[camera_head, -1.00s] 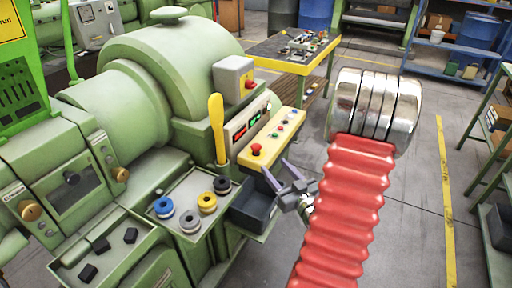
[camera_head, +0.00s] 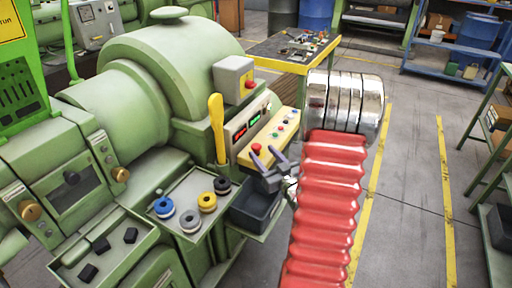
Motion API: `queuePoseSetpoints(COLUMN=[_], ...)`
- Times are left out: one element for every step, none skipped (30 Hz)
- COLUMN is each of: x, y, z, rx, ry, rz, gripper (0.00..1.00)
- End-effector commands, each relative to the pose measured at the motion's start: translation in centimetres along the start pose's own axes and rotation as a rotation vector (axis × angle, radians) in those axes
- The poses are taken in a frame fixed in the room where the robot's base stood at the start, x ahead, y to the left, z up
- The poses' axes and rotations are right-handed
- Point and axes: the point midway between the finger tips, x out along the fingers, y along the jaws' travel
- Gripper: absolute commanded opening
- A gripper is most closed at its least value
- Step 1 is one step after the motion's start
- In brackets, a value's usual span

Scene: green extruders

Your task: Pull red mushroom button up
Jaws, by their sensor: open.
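The red mushroom button (camera_head: 258,147) sits at the near left end of the yellow control panel (camera_head: 272,134) on the green machine. My gripper (camera_head: 264,153) is open and empty, its two grey fingers pointing toward the panel. The fingertips appear right at the button, with the left finger overlapping its lower part in the picture. Whether the fingers touch the button or stand around it cannot be told. Another red button (camera_head: 249,85) is on a grey box above the panel.
A dark bin (camera_head: 257,208) lies below my gripper. A tray (camera_head: 178,205) with colored rings is to its left. A yellow handle (camera_head: 217,128) stands left of the panel. A yellow-edged table (camera_head: 297,50) is behind. Floor at right is mostly clear.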

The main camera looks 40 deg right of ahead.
Motion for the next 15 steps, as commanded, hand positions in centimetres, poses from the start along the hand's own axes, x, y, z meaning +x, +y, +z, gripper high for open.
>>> queuePoseSetpoints(x=[0.8, 1.3, 1.9, 2.4, 2.8, 3.4, 3.8, 4.1, 4.5, 4.8, 5.0, 5.2, 5.4, 5.5, 5.5], y=[-0.1, -0.1, -0.1, -0.1, -0.1, -0.1, -0.1, 0.0, 0.0, 0.0, 0.0, 0.0, 0.0, 0.0, 0.0], z=[0.0, 0.0, 0.0, 0.0, 0.0, 0.0, 0.0, 0.0, 0.0, 0.0, 0.0, 0.0, 0.0, 0.0, 0.0], rx=[0.0, 0.0, 0.0, 0.0, 0.0, 0.0, 0.0, -0.001, 0.0, -0.001, -0.001, 0.0, 0.0, 0.0, 0.0], ry=[0.001, 0.002, 0.001, 0.001, 0.001, 0.001, 0.001, 0.0, 0.0, 0.0, 0.001, 0.001, 0.001, 0.001, 0.001], rz=[-0.002, -0.002, -0.003, -0.002, -0.002, -0.002, -0.002, -0.001, -0.001, -0.001, 0.0, 0.0, 0.0, 0.0, 0.001], gripper=[0.5, 0.5, 0.5, 0.5, 0.5, 0.5, 0.5, 0.5, 0.5, 0.5, 0.5, 0.5, 0.5, 0.5, 0.5])
